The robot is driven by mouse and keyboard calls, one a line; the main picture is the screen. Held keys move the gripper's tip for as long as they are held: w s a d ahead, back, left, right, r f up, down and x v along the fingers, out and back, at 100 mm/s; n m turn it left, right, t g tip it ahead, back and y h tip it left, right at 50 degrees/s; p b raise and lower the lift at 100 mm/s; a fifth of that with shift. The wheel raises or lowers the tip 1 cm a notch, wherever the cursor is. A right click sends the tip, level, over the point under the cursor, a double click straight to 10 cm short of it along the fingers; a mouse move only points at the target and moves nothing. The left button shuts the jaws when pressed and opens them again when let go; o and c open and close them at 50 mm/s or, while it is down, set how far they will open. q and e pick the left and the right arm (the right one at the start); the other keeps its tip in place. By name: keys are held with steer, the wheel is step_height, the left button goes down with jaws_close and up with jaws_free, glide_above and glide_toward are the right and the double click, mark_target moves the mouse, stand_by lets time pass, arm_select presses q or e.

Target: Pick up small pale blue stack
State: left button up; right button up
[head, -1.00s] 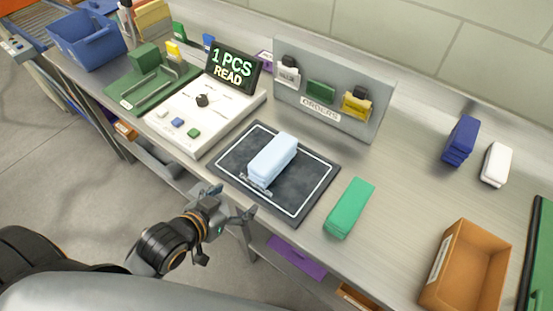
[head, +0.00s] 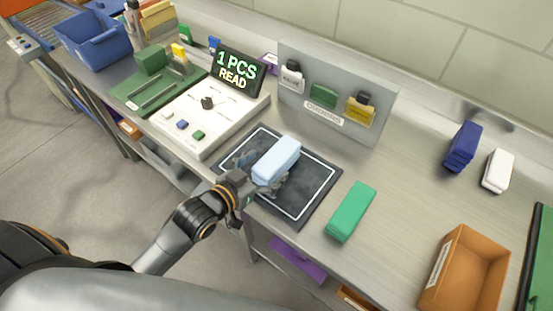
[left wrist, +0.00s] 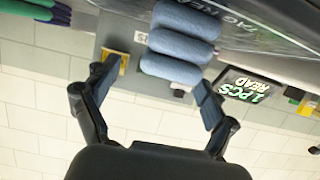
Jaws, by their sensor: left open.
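The small pale blue stack (head: 277,159) lies on the dark mat (head: 312,207) with a white border line, in the middle of the bench. My left gripper (head: 257,178) is at the near left end of the stack in the head view, its fingers partly hidden by the stack. In the left wrist view the stack (left wrist: 180,46) shows as several rolled pale blue layers, ahead of and between the open fingers of my left gripper (left wrist: 148,98). The fingers look apart from it. My right gripper is not in view.
A green stack (head: 351,211) lies right of the mat. A white console (head: 200,110) with a display (head: 239,72) stands left of it. A grey order board (head: 335,100) stands behind. Dark blue (head: 462,146) and white (head: 498,170) stacks and an orange bin (head: 465,270) are at right.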

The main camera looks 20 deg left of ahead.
mark_target(270, 161)
arm_select(q)
steer(key=shift+w+d+f+p, duration=0.1)
steer(key=shift+w+p, duration=0.2)
steer(key=shift+w, duration=0.25)
steer(key=x, duration=0.1)
steer(key=p+x, duration=0.1)
steer(key=x, duration=0.1)
steer(key=shift+w+f, duration=0.1)
steer(key=shift+w, duration=0.1)
steer(key=shift+w+f, duration=0.2)
steer(key=shift+w, duration=0.25)
steer(key=shift+s, duration=0.1)
steer(key=c, duration=1.4)
